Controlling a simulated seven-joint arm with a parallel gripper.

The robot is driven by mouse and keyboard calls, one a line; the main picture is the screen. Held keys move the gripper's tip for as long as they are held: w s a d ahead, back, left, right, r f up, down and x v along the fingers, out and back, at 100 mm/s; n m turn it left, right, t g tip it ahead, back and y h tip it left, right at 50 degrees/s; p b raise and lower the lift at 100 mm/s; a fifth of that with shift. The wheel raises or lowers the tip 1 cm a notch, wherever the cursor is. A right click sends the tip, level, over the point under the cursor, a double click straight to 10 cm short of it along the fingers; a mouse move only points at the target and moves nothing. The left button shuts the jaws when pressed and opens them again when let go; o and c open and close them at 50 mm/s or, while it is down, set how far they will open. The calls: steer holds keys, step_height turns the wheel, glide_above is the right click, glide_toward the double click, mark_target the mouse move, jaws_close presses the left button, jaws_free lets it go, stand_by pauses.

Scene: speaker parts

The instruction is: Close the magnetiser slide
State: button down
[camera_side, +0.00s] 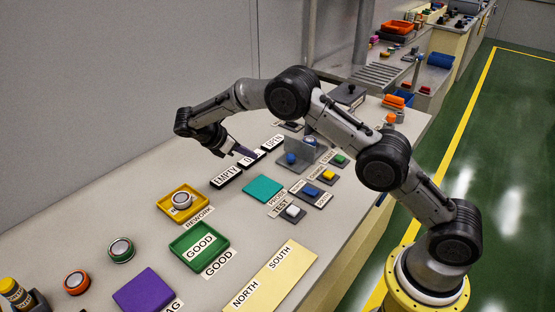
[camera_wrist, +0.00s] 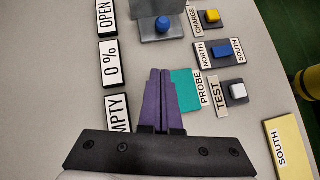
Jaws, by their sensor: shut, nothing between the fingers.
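The magnetiser is a grey unit with an upright grey plate (camera_side: 301,152) and a blue knob (camera_side: 291,158) in front of it, which I take to be its slide. In the wrist view the blue knob (camera_wrist: 163,25) is at the top, on a dark grey base (camera_wrist: 160,37). The sign beside it reads OPEN (camera_side: 273,143). My gripper (camera_side: 247,153) has purple fingers, pressed together and empty. In the wrist view its fingertips (camera_wrist: 160,72) point up toward the knob, apart from it. The plate's upper part is cut off there.
Signs reading 0 % (camera_wrist: 113,64) and EMPTY (camera_wrist: 119,112) stand left of my fingers. A teal probe pad (camera_side: 263,188) lies close by. Yellow (camera_wrist: 211,17), blue (camera_wrist: 221,51) and white (camera_wrist: 237,91) buttons stand right. Yellow (camera_side: 161,203) and green (camera_side: 180,253) trays lie nearer the side camera.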

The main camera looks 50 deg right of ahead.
steer(key=f, duration=0.1)
glide_toward(288, 164)
steer(key=f, duration=0.3)
steer(key=shift+s+a+f, duration=0.2)
steer(key=shift+f, duration=0.15)
steer(key=shift+s+d+r, duration=0.1)
steer(key=shift+s+d, duration=0.05)
steer(key=shift+d, duration=0.4)
steer(key=shift+s+d+r, duration=0.1)
steer(key=shift+s+d, duration=0.05)
steer(key=shift+d, duration=0.45)
steer(key=shift+s+d, duration=0.15)
steer(key=shift+d, duration=0.45)
steer(key=shift+d, duration=0.1)
